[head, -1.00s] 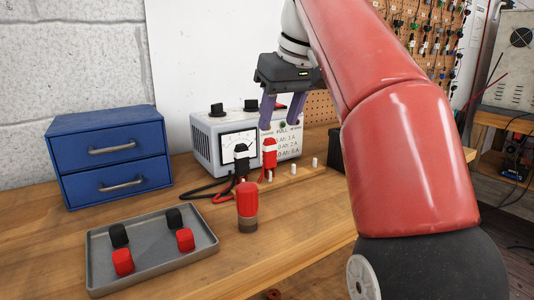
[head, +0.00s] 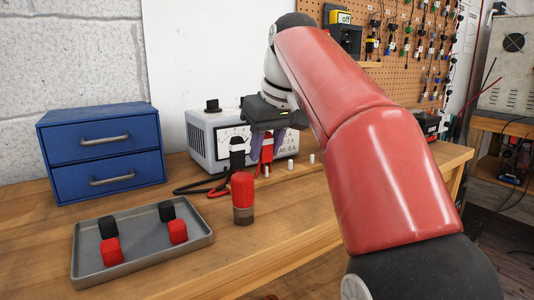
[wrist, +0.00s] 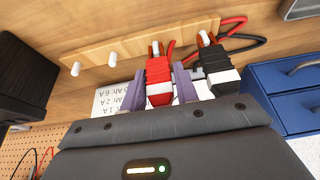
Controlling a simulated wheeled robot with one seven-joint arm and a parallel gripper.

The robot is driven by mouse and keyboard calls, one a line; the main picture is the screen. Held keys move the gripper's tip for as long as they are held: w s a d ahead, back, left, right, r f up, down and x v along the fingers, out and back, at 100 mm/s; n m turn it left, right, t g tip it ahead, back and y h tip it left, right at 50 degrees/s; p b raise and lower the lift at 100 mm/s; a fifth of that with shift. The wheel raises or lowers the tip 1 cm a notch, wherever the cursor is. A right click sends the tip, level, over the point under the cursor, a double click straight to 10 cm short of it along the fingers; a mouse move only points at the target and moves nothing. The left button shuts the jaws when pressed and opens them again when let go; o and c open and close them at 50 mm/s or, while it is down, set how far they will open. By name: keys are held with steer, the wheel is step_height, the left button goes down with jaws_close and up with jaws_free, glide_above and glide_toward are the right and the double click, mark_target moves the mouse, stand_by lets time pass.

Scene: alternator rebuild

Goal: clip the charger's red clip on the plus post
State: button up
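The charger (head: 203,140) is a pale box with a meter at the back of the bench. Its red clip (head: 267,149) stands in front of it, beside the black clip (head: 237,155). In the wrist view the red clip (wrist: 159,82) is between my two purple fingers, at a white peg on a wooden strip. My gripper (head: 267,143) has come down over the red clip; its fingers (wrist: 159,88) look apart, one on each side, with little gap. The black clip (wrist: 220,70) is just right of the fingers. I cannot make out a marked plus post.
A red-topped cylinder (head: 243,192) stands on the bench in front of the clips. A grey tray (head: 140,262) holds red and black caps. A blue drawer unit (head: 100,150) stands at left. Bare white pegs (wrist: 112,58) are on the strip (wrist: 135,48). Cables trail behind the clips.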

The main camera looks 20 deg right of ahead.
steer(key=c, duration=0.3)
steer(key=shift+c, duration=0.2)
step_height(320, 180, up, 4)
steer(key=p, duration=0.4)
steer(key=shift+r, duration=0.1)
stand_by(0.7)
